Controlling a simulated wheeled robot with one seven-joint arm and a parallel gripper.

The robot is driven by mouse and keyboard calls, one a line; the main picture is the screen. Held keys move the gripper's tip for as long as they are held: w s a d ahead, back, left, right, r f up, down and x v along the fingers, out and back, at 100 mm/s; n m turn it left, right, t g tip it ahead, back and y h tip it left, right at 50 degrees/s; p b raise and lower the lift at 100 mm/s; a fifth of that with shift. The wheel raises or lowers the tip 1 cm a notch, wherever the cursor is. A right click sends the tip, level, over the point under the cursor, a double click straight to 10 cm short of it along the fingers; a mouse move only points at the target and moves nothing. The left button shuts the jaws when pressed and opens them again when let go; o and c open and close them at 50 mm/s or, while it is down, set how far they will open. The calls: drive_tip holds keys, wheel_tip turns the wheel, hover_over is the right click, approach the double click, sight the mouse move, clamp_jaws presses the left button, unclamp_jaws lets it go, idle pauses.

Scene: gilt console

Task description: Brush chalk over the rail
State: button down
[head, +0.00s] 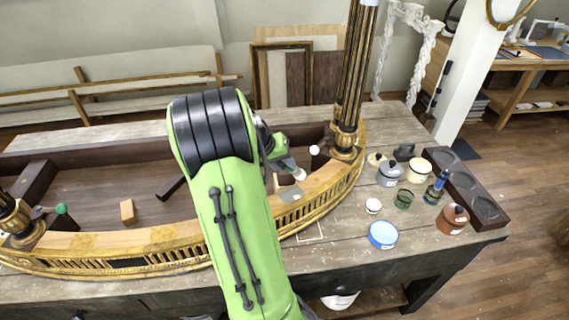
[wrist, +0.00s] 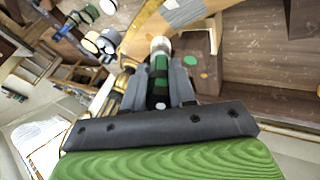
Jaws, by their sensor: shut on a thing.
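My gripper (head: 281,164) is shut on a brush with a dark green handle and a pale tip (head: 299,174). In the wrist view the brush (wrist: 160,62) stands between the grey fingers (wrist: 160,85), its white tip pointing away from me. The curved gilt rail (head: 322,190) has a bare wood top and carries a grey patch (head: 291,195). The brush tip is near the right part of the rail; I cannot tell whether it touches. The patch also shows in the wrist view (wrist: 185,10). My arm hides part of the rail.
A gilt column (head: 351,80) rises behind the rail. A wood block (head: 127,211) lies left.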

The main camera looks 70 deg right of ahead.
drive_tip(key=shift+r+p, duration=1.7)
drive_tip(key=shift+r, duration=0.6)
